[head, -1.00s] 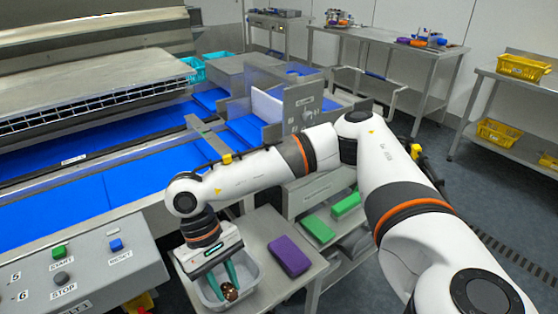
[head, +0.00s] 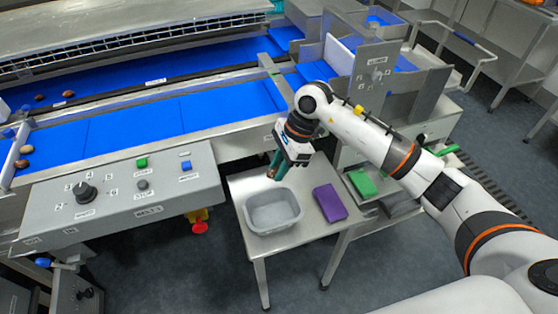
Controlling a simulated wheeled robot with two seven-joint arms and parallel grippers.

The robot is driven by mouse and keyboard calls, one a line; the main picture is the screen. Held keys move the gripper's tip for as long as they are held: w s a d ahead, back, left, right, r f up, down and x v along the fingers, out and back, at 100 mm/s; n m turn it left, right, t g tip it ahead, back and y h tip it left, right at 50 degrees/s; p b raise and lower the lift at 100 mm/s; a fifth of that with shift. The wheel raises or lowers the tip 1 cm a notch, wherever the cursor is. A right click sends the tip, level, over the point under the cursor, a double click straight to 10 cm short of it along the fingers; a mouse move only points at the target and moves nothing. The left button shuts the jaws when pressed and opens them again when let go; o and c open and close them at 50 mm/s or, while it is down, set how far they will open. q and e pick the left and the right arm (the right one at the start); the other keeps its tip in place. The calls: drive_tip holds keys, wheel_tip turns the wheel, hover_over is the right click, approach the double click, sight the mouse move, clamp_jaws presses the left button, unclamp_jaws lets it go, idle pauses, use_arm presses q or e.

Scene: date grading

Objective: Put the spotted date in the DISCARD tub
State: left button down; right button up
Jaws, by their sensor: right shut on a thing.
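My right gripper (head: 275,168) has green fingers and is shut on a small brown date (head: 271,174). It holds the date at the far edge of a grey tub (head: 272,231), in the air as far as I can tell. The date's spots are too small to make out. The tub stands on a small steel table and looks empty. No DISCARD label is readable on it. My left gripper is not in view.
A control panel (head: 125,194) stands left. Several dates lie on the blue belts (head: 135,124) at far left.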

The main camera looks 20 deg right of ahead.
wheel_tip(320, 180, down, 9)
drive_tip(key=b, duration=0.4)
drive_tip(key=shift+a+f, duration=0.1)
drive_tip(key=shift+a, duration=0.1)
drive_tip(key=shift+a, duration=0.2)
drive_tip(key=shift+b, duration=0.3)
drive_tip(key=b, duration=0.5)
hover_over(272, 218)
drive_tip(key=d, duration=0.2)
drive_tip(key=shift+w+a+f, duration=0.1)
drive_tip(key=shift+a+f, duration=0.05)
drive_tip(key=shift+f, duration=1.25)
drive_tip(key=shift+a+f, duration=0.1)
drive_tip(key=shift+f, duration=1.3)
drive_tip(key=shift+f+b, duration=2.35)
drive_tip(key=shift+f, duration=0.15)
